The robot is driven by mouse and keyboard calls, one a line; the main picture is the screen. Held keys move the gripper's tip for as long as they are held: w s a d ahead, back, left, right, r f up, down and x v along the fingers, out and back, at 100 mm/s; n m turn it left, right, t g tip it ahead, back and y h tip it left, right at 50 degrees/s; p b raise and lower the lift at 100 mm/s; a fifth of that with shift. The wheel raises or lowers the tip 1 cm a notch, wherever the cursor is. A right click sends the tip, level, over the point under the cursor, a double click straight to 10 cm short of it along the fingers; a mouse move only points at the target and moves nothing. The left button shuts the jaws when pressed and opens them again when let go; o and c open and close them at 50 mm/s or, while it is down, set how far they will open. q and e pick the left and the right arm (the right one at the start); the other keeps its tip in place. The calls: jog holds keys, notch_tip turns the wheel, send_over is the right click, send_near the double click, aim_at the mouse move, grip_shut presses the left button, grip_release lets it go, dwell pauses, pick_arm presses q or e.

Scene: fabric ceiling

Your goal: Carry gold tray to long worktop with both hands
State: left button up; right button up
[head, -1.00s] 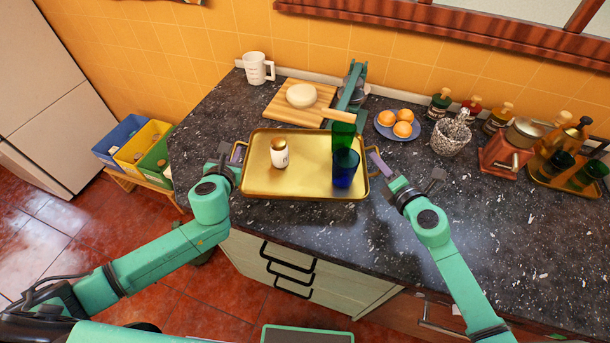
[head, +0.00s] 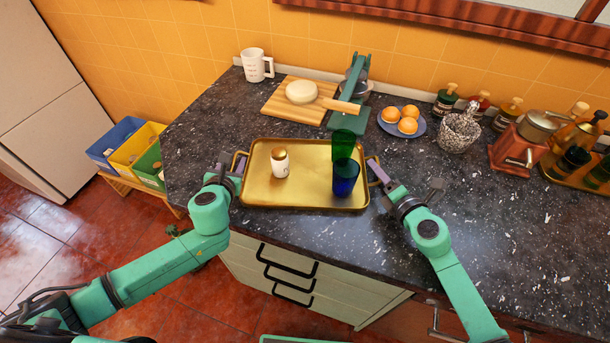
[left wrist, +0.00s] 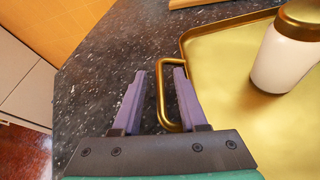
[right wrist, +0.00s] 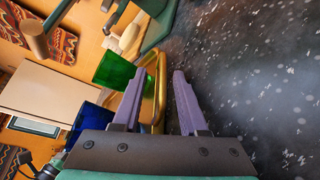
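The gold tray (head: 262,195) lies flat on the dark speckled worktop (head: 440,215), near its front edge. It carries a white jar with a gold lid (head: 280,164), a green glass (head: 343,145) and a blue glass (head: 346,178), all upright. My left gripper (left wrist: 158,85) is open at the tray's left handle (left wrist: 162,95), with the handle's outer bar between its spread fingers. My right gripper (right wrist: 157,90) is open at the tray's right end, with a gold bar (right wrist: 156,85) between its fingers. In the head view the right handle is partly hidden by that gripper.
Behind the tray are a cutting board (head: 283,103) with a pale round item, a green press-like device (head: 350,110) and a plate of oranges (head: 408,123). A white mug (head: 256,65) stands back left. A grinder (head: 522,140) and bottles stand right. Worktop right of the tray is clear.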

pick_arm(q)
jog(key=o, duration=0.8)
pick_arm(e)
jog(key=shift+f, duration=0.1)
pick_arm(q)
jog(key=shift+f, duration=0.1)
jog(key=shift+s, duration=0.15)
jog(key=v, duration=0.7)
jog(key=shift+s+a+r, duration=0.1)
jog(key=shift+s+r, duration=0.15)
jog(key=shift+s, duration=0.1)
pick_arm(e)
jog(key=shift+s+d+f, duration=0.1)
jog(key=shift+s, duration=0.05)
pick_arm(q)
jog(key=shift+r, duration=0.15)
pick_arm(e)
jog(key=v, duration=1)
jog(key=shift+s+r, duration=0.25)
jog(key=shift+s, duration=0.05)
jog(key=shift+s+d+r, duration=0.2)
jog(key=shift+s, duration=0.3)
